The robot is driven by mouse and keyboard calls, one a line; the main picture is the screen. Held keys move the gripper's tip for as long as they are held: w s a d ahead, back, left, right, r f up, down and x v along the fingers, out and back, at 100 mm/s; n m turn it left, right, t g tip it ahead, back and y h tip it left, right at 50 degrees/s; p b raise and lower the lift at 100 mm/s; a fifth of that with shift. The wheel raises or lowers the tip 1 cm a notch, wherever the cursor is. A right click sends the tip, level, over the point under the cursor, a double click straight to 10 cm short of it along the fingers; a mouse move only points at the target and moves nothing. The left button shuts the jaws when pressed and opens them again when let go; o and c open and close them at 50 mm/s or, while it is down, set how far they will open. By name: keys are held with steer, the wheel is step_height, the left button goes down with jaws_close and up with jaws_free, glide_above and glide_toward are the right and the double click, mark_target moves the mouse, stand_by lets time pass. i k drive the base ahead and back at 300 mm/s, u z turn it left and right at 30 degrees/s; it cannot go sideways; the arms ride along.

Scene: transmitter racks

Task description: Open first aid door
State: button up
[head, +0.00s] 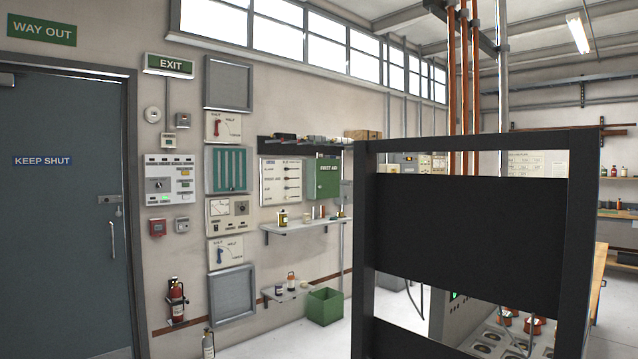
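The first aid cabinet (324,178) is a green box with white "FIRST AID" lettering. It is mounted on the wall left of the picture's middle, at about the height of the wall panels. Its door appears shut. The latch or handle is too small to make out clearly. My gripper is not in view.
A large dark rack frame (461,238) stands close by on the right and blocks much of the room behind it. A wall shelf (305,227) with bottles is below the cabinet. A green bin (325,307) sits on the floor. Floor left of the rack looks clear.

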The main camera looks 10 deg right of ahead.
mark_target(327, 170)
steer(key=u, duration=0.7)
steer(key=i, duration=4.6)
steer(key=z, duration=1.85)
steer(key=i, duration=3.35)
